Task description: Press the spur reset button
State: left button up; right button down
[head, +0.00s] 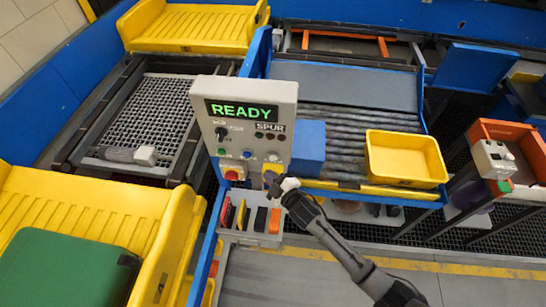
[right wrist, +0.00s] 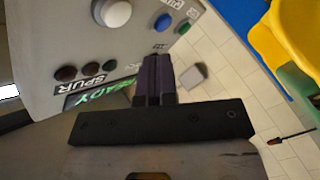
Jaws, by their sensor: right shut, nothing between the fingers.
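The grey control panel (head: 245,110) stands in the middle of the head view. Its screen (head: 243,111) reads READY in green, above a SPUR label. Its face bears a green button (head: 221,152), a blue button (head: 247,154), a white button (head: 273,157) and a red button (head: 232,175). The small labels are unreadable, so I cannot tell which one is the spur reset. My right gripper (head: 271,178) is shut and empty by the panel's lower right corner. In the right wrist view its fingers (right wrist: 155,62) point at the panel's edge, beside a blue button (right wrist: 163,22). Contact is unclear. My left gripper is out of view.
A grey bin with coloured items (head: 247,239) hangs below the panel. A blue box (head: 309,148) sits right of it, then a yellow tray (head: 405,157) on the roller conveyor (head: 352,125).

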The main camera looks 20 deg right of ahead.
jog(key=shift+s+a, duration=0.55)
jog(key=shift+s, duration=0.3)
dwell(0.4)
notch_tip(320, 180, down, 4)
jog(key=d+m+g+h, duration=0.2)
jog(key=m+g+h, duration=0.1)
jog(key=s+d+r+m+g+p, duration=0.1)
jog(key=s+r+m+g, duration=0.2)
jog(key=s, duration=0.6)
jog(key=s+d+r+m+g+h+p, duration=0.15)
jog(key=s+r, duration=0.25)
jog(key=s, duration=0.4)
jog(key=s+d+r+m+g+p, duration=0.1)
jog(key=s+r+m+g, duration=0.25)
jog(key=s, duration=0.55)
jog(key=s+f+g+p, duration=0.2)
jog(key=s+f, duration=0.1)
jog(key=s, duration=0.6)
jog(key=shift+f, duration=0.4)
